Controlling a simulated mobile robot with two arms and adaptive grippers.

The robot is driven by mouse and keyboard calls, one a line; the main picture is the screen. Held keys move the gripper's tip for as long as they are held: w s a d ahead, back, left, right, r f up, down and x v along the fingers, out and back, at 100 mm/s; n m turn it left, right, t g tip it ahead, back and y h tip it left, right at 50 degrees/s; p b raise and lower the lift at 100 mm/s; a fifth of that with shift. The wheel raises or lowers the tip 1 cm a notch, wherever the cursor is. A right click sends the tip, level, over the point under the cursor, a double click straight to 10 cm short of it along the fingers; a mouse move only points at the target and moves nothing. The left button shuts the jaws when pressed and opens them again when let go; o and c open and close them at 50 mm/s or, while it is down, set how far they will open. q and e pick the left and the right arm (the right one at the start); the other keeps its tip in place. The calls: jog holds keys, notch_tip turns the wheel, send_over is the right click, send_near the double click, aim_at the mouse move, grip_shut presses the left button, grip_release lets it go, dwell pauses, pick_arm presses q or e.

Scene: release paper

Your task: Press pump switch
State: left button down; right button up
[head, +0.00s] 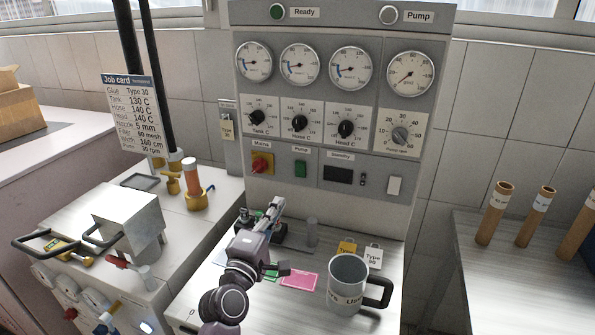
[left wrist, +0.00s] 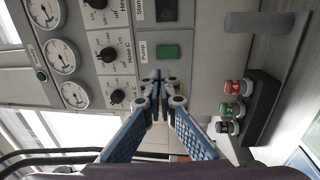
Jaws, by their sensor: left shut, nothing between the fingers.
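The pump switch is a green square button (head: 301,168) under a small "Pump" label, low on the grey control panel (head: 222,165). In the left wrist view the green button (left wrist: 167,51) lies just above my fingertips. My left gripper (head: 277,203) is in front of the panel, below the button in the head view. In the left wrist view my left gripper's blue fingers (left wrist: 158,76) are closed together and empty, pointing at the panel. They do not cover the button; the gap to the panel is hard to judge. My right gripper is in neither view.
A mug (head: 346,283), tags and pink paper (head: 300,281) lie on the bench below.

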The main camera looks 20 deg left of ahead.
pick_arm(q)
jog(key=p, duration=0.1)
send_near(300, 166)
jog(key=w, duration=0.1)
jog(key=w+p, duration=0.1)
jog(key=w, duration=0.3)
jog(key=shift+w+r, duration=0.15)
jog(key=shift+r, duration=0.15)
jog(key=shift+w+d, duration=0.1)
jog(key=shift+w, duration=0.8)
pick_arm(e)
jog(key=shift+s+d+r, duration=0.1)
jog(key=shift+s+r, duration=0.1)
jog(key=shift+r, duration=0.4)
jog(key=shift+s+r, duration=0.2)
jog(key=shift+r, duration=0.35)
pick_arm(q)
jog(key=shift+r, duration=0.1)
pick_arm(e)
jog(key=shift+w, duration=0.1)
